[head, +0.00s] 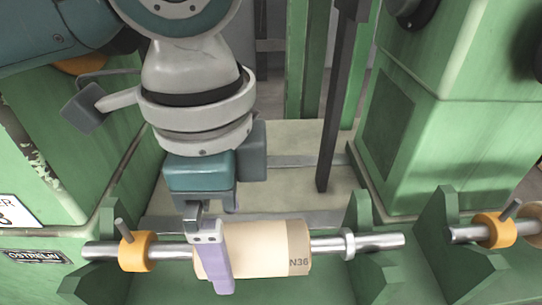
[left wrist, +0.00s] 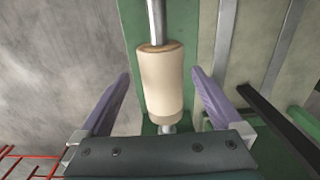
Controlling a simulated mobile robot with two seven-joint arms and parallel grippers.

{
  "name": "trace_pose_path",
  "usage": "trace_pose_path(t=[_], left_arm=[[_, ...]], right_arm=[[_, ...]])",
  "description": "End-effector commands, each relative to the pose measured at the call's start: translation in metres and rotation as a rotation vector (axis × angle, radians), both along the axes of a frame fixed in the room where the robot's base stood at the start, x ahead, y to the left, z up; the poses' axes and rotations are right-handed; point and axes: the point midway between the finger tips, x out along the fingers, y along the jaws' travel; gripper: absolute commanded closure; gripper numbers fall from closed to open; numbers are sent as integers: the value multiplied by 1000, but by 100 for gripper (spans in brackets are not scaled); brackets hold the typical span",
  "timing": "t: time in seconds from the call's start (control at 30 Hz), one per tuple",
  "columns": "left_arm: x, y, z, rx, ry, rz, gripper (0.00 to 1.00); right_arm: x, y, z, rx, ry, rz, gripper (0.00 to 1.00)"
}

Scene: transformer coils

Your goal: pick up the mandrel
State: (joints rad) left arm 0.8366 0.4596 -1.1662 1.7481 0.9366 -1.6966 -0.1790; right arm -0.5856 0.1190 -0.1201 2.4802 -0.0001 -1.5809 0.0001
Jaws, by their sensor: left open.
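The mandrel (head: 380,242) is a shiny metal shaft carrying a cream coil (head: 262,246) marked N36. It lies level across green notched supports, with an orange collar (head: 135,251) near its left end. In the left wrist view, the shaft (left wrist: 155,20) and coil (left wrist: 161,85) run up the middle of the picture. My left gripper (head: 218,286) is above the coil, its purple near finger in front of it. In the left wrist view my left gripper (left wrist: 160,78) is open, one finger on each side of the coil, with visible gaps. The far finger is mostly hidden in the head view. My right gripper is not in view.
A second shaft with an orange collar (head: 493,230) lies on another green support at the right. Green machine housings (head: 440,110) stand left and right. A dark upright bar (head: 338,100) stands behind the coil. Pale floor (head: 285,182) lies between the housings.

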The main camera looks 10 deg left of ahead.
Motion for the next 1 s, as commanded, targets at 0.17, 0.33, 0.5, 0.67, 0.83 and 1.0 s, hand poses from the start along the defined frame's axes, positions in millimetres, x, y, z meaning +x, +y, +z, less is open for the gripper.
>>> trace_pose_path(t=[0.17, 0.33, 0.5, 0.67, 0.83, 1.0], left_arm=[[2, -3, -29, 1, 0, 0, 0], [2, -3, -35, 0, -1, -1, 0], [2, -3, -34, -1, -1, -1, 3], [2, -3, -34, -1, -1, -1, 21], [2, -3, -34, -1, -1, -1, 40], [2, -3, -34, -1, -1, -1, 60]], right_arm=[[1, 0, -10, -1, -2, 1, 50], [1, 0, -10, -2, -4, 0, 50], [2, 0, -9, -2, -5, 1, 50], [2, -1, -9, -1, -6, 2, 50], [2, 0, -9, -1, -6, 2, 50], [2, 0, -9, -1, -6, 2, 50]])
